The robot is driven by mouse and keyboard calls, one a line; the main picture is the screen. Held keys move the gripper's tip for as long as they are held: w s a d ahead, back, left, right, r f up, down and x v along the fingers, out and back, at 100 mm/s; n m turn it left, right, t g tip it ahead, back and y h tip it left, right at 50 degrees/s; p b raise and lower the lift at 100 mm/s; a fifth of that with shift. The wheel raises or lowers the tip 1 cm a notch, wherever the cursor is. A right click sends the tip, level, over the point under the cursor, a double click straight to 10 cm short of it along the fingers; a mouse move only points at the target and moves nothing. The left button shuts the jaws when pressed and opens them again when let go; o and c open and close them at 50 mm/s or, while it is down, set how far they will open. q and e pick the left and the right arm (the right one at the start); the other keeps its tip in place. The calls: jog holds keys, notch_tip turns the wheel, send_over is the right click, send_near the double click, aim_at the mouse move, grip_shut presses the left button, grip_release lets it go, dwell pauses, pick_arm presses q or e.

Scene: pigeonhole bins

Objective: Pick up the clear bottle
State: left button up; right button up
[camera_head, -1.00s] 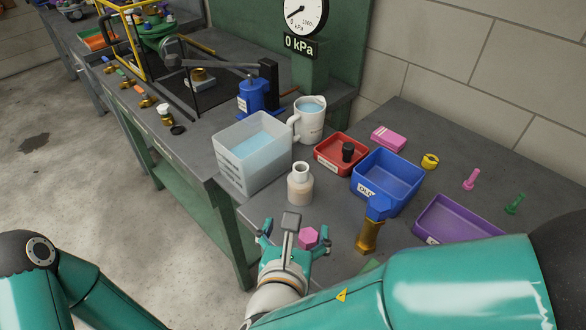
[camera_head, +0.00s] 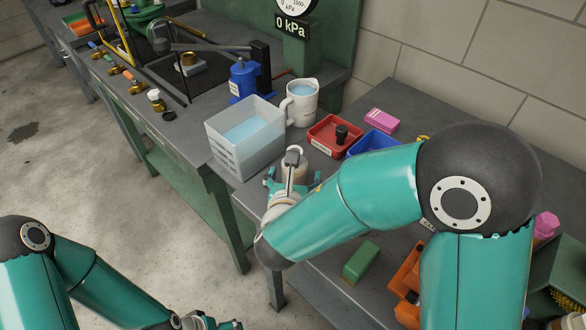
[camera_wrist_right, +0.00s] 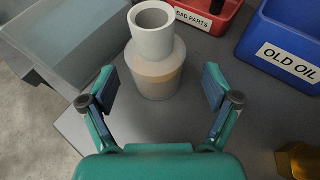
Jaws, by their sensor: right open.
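The clear bottle, with a pale neck and a beige lower part, stands upright on the grey bench. It shows in the right wrist view (camera_wrist_right: 155,68) and, partly hidden behind my gripper, in the head view (camera_head: 302,171). My right gripper (camera_head: 292,184) is open and empty at the bottle's near side. In the right wrist view its two fingers (camera_wrist_right: 160,86) stand apart to the left and right of the bottle, with a gap on each side. My left gripper (camera_head: 208,321) is cut off by the bottom edge of the head view, low over the floor.
A clear water tub (camera_head: 235,155) stands close left of the bottle, with a white jug (camera_head: 301,105) behind. A red bin (camera_head: 322,143) and a blue bin (camera_head: 375,143) are to the right. A green block (camera_head: 360,262) lies nearer the front.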

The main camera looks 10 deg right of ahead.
jog(key=shift+p+x, duration=0.35)
jog(key=shift+x, duration=1.6)
jog(key=shift+a+r, duration=0.15)
jog(key=shift+r, duration=0.05)
jog(key=c, duration=1.5)
